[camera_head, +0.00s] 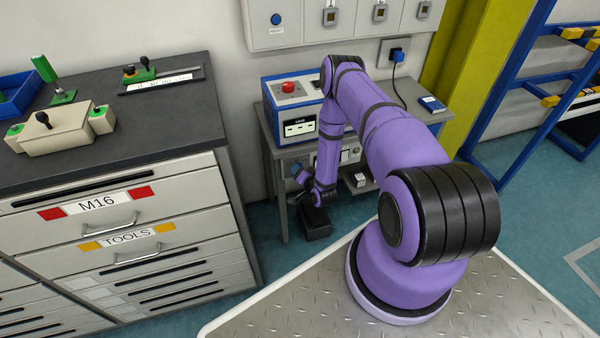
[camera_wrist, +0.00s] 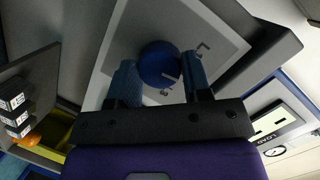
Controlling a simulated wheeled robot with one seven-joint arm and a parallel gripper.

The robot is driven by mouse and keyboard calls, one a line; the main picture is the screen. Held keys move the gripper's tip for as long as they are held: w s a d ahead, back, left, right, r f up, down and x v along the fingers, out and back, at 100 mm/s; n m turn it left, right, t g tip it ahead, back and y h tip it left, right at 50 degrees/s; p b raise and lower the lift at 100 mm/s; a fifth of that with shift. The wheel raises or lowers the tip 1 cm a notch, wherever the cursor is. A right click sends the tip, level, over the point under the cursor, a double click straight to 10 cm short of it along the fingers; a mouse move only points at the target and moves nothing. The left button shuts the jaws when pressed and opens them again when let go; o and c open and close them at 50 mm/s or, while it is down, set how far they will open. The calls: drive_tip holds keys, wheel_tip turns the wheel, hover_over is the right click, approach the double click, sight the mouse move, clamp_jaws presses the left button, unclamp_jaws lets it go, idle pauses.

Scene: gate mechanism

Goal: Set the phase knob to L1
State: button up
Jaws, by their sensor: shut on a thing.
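A round blue knob (camera_wrist: 158,63) sits on a light grey plate (camera_wrist: 120,40) in the wrist view. My gripper (camera_wrist: 160,79) has its two blue fingertips on either side of the knob and is shut on it. Dark letters, among them an L, are printed on the plate around the knob. They are small and partly covered by the fingers, so I cannot tell which mark the knob points at. The knob cannot be made out there.
The blue-and-white LOAD box (camera_head: 299,128) with a red button (camera_head: 288,87) stands on the bench; its panel also shows in the wrist view (camera_wrist: 278,122). A drawer cabinet (camera_head: 130,225) stands at the left. A blue rack (camera_head: 505,85) is at the right.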

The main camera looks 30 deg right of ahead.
drive_tip(key=shift+a+n+g+h, duration=0.1)
drive_tip(key=shift+n+g+h, duration=0.45)
drive_tip(key=shift+n, duration=0.95)
drive_tip(key=shift+n+g+h, duration=0.25)
drive_tip(key=shift+n+h, duration=0.6)
drive_tip(key=shift+n, duration=0.65)
drive_tip(key=o, duration=0.9)
drive_tip(key=v, duration=1)
drive_tip(key=shift+s+a, duration=0.15)
drive_tip(key=shift+s, duration=0.25)
